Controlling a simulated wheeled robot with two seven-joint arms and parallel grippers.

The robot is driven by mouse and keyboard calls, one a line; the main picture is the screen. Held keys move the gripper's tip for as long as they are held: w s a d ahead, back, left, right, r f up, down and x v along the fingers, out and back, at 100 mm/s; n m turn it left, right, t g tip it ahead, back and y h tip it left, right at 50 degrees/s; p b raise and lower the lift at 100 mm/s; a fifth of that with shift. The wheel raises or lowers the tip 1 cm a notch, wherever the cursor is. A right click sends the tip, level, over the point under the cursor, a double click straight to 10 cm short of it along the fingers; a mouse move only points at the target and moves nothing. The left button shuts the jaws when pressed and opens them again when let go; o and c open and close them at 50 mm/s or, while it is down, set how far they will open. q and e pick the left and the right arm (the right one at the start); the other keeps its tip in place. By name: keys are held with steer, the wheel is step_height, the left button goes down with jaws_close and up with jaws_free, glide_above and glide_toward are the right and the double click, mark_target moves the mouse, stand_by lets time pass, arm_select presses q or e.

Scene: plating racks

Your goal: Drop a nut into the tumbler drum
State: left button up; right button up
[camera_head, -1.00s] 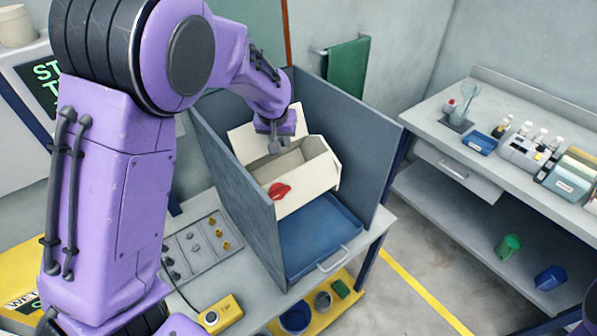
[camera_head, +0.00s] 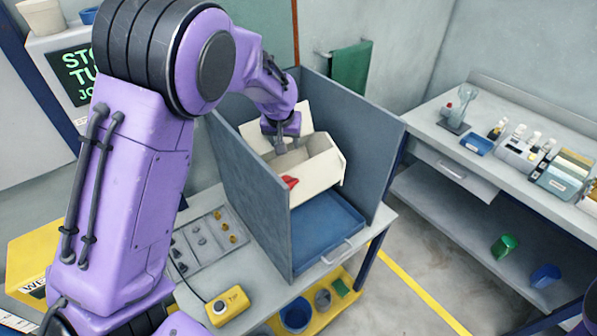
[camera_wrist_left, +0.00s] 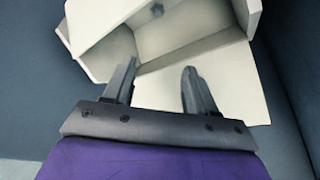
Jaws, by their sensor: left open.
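The tumbler drum (camera_head: 322,175) is a cream, open-topped box with a flap standing up at its back and a red latch (camera_head: 290,182) on its front. It sits inside a grey-walled enclosure. My left gripper (camera_head: 281,146) is above the drum's opening at its back left. In the left wrist view the gripper's two fingers (camera_wrist_left: 158,85) are apart with nothing between them. A small grey piece, which looks like a nut (camera_wrist_left: 157,10), shows inside the drum. Several grey and brass nuts (camera_head: 221,214) lie on a grey sorting tray left of the enclosure. My right gripper is out of view.
Grey enclosure walls (camera_head: 243,195) rise close around the drum. A blue tray (camera_head: 325,228) lies in front of and below it. A yellow control box (camera_head: 228,305) stands on the bench front. A second bench (camera_head: 425,135) with bottles is at right.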

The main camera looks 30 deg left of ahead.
arm_select(q)
steer(key=b+v, duration=0.2)
steer(key=v, duration=0.7)
steer(key=shift+r, duration=0.15)
steer(key=shift+a, duration=0.15)
